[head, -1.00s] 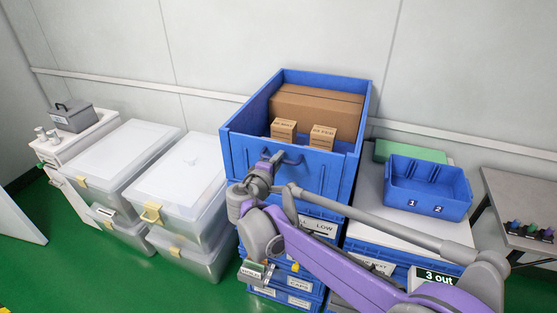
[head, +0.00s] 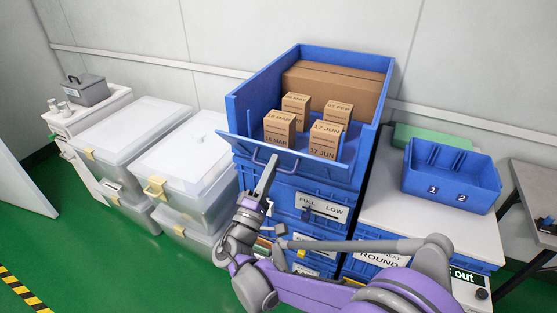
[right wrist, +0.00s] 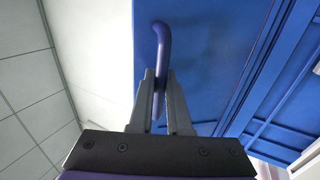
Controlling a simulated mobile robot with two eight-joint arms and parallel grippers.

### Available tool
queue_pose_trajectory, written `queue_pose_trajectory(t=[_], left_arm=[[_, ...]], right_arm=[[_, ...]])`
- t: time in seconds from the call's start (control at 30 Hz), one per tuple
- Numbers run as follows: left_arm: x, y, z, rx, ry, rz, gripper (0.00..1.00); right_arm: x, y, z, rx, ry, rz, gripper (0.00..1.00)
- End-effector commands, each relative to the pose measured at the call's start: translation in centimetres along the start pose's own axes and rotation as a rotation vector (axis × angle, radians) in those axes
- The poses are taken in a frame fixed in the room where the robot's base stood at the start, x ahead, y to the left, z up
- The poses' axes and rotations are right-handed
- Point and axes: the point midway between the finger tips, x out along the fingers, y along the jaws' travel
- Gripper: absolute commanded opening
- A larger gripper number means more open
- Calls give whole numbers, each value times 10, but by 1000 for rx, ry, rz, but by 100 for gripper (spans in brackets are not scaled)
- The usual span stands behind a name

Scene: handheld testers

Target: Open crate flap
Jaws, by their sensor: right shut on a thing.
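The blue crate (head: 238,108) stands on top of a stack of blue crates. Its front flap (head: 310,170) is tilted outward and down, so the opening shows. The flap's handle (head: 258,152) is a thin bluish bar on its outer face. My right gripper (head: 268,168) is shut on this handle from in front. In the right wrist view the curved handle (right wrist: 162,45) passes between the two fingers (right wrist: 160,85), with the blue flap (right wrist: 205,60) behind. My left gripper is not in view.
Several small dated cartons (head: 325,140) and a large brown box (head: 330,88) sit inside the crate. Clear lidded bins (head: 190,155) stand left. A blue tray (head: 450,175) sits on the white surface at right. Green floor is free at front left.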

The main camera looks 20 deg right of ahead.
Motion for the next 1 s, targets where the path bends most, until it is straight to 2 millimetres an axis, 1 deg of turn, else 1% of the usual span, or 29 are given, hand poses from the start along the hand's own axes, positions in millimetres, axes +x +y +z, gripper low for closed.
queue_pose_trajectory(t=[0.03,0.1,0.3,0.5,0.8,1.0], left_arm=[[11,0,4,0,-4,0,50],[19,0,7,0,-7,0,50],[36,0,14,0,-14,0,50],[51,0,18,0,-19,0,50],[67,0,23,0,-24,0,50],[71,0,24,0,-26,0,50]], right_arm=[[-9,-11,-1,-2,-1,43,0],[-18,-14,-1,-1,1,36,0],[-41,-32,-1,0,0,33,0],[-58,-52,0,-1,0,32,0],[-71,-74,0,-1,-1,32,0],[-74,-81,0,-1,-1,32,0]])
